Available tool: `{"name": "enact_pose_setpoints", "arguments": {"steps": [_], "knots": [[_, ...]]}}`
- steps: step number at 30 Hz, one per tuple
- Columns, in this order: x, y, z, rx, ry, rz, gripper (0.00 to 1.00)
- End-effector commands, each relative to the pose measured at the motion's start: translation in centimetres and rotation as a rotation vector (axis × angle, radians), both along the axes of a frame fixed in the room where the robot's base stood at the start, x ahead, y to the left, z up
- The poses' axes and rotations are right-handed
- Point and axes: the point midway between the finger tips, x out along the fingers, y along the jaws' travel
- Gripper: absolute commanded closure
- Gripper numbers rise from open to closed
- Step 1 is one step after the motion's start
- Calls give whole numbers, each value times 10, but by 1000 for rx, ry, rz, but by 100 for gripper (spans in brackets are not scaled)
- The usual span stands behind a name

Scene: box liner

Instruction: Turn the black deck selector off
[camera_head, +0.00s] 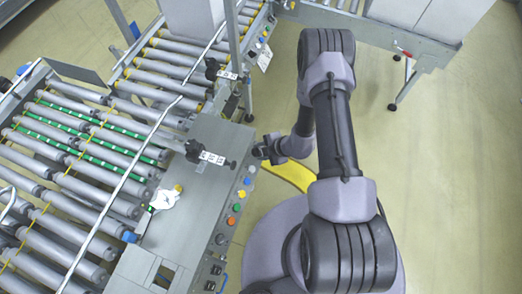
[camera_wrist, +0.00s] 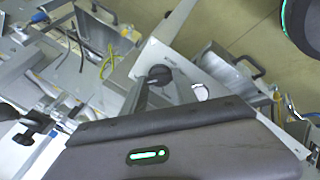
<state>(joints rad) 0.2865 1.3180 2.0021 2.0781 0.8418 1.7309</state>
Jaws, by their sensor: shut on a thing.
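The black deck selector (camera_wrist: 159,74) is a round black knob on a pale grey panel, near the middle of the wrist view. My gripper (camera_wrist: 158,84) is shut on the knob, its fingers reaching up to it past the dark wrist housing. In the head view my gripper (camera_head: 260,151) is low at the right edge of the grey control console (camera_head: 196,207). There the gripper hides the knob, and its pointer cannot be read.
Several coloured buttons, including an orange one (camera_head: 231,221), line the console's right side below my gripper. Roller conveyors (camera_head: 75,150) fill the left. A red-handled frame (camera_head: 408,54) stands at the upper right. The floor on the right is clear.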

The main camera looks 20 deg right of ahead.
Motion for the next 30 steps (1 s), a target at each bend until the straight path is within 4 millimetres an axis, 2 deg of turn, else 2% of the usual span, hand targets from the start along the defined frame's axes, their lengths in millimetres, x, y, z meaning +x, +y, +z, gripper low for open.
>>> {"name": "enact_pose_setpoints", "arguments": {"steps": [7, 30], "knots": [[0, 0, -1, -42, -59, 81, 100], [-2, -1, -3, -264, -364, 508, 100]]}}
